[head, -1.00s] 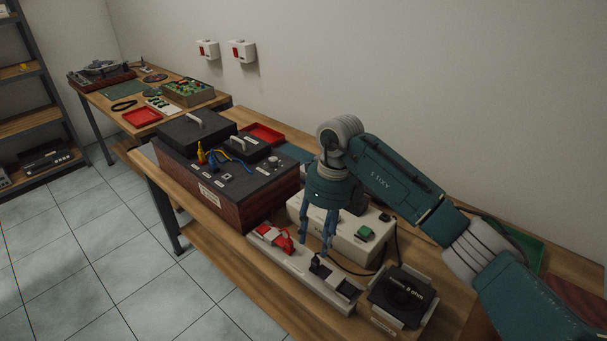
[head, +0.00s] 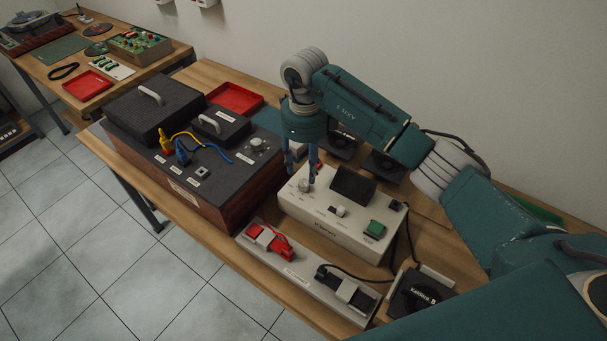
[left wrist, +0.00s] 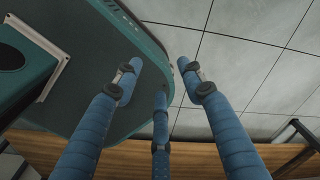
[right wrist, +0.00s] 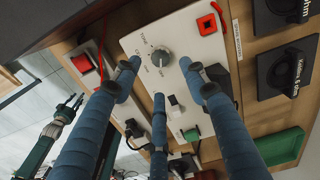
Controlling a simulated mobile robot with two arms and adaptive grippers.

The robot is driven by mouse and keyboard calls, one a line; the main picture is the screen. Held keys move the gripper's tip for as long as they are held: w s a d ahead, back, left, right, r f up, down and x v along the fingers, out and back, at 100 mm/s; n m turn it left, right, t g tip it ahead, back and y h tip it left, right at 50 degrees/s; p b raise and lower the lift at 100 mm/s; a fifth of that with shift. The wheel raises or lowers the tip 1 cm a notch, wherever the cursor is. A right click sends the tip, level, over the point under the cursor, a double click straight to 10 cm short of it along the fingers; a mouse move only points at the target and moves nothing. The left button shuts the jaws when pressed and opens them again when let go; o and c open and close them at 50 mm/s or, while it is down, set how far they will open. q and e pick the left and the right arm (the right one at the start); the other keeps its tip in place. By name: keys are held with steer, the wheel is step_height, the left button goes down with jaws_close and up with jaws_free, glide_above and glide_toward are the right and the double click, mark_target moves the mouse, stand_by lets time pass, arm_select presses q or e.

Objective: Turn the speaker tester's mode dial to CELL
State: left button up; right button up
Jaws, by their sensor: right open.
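The speaker tester (head: 335,228) is a cream box on the bench with a dark screen, a green button and a small toggle. Its mode dial (head: 305,185) is a round grey knob at the left of its top. My right gripper (head: 302,172) hangs over that end, open and pointing down. In the right wrist view the dial (right wrist: 160,57) shows between the open fingers, with printed labels around it. My left gripper (left wrist: 162,82) is open and empty, with floor and my base beneath.
A dark wood-sided unit (head: 225,180) with plugged cables stands left of the tester. A pale strip (head: 295,275) with a red clamp lies in front. Black speaker blocks (right wrist: 288,75) sit behind and a dark speaker (head: 413,292) at right. A red tray (head: 235,98) lies at the back.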

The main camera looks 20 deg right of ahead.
mark_target(304, 183)
step_height(304, 183, down, 4)
steer(key=shift+w+r+p, duration=0.15)
steer(key=shift+r+p, duration=0.1)
steer(key=shift+p, duration=0.15)
step_height(304, 183, down, 3)
steer(key=shift+w+r, duration=0.1)
steer(key=shift+c, duration=0.5)
steer(key=c, duration=0.4)
arm_select(q)
steer(key=shift+w+d+r, duration=0.1)
steer(key=shift+w+r, duration=0.75)
steer(key=shift+w, duration=0.15)
arm_select(e)
jaws_close()
